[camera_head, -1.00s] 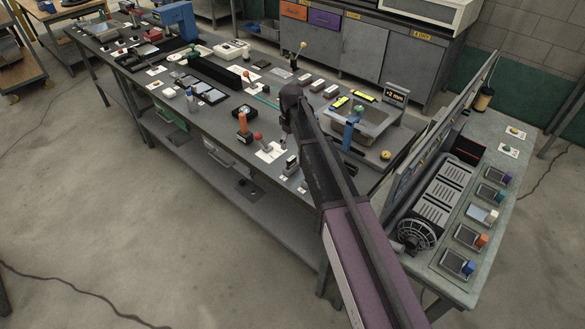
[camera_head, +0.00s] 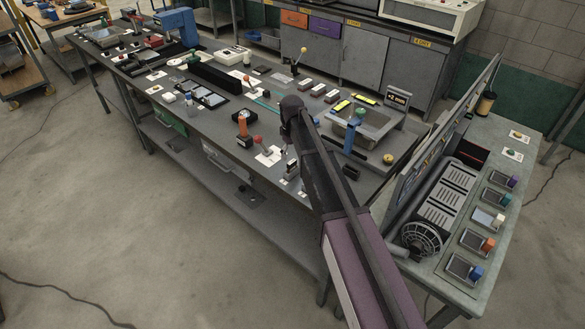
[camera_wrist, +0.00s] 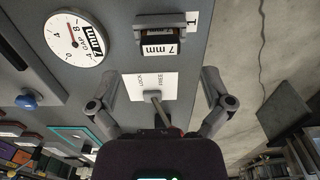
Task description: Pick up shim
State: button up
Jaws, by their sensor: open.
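No piece is labelled as a shim, so I cannot tell for certain which one it is. A small dark block in a holder, marked "7 mm" (camera_wrist: 168,38), lies beyond my gripper in the wrist view. My gripper (camera_wrist: 158,88) is open, its two fingers spread on either side of a white LOCK/FREE card (camera_wrist: 140,84) and a grey lever (camera_wrist: 155,105). Nothing is between the fingertips except this background. In the head view my gripper (camera_head: 289,143) hangs over the bench's front edge, and its fingers are too small to make out.
A round gap dial (camera_wrist: 75,38) and a blue knob (camera_wrist: 26,100) lie left of the card in the wrist view. A blue post (camera_head: 356,132) and a sink with a "+2 mm" sign (camera_head: 397,99) stand right of my arm. Bare floor lies in front.

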aim_at(292, 162)
jog(key=shift+f+b, duration=2.55)
jog(key=shift+f, duration=0.05)
jog(key=shift+c, duration=0.2)
jog(key=shift+s+r, duration=0.1)
jog(key=c, duration=1.2)
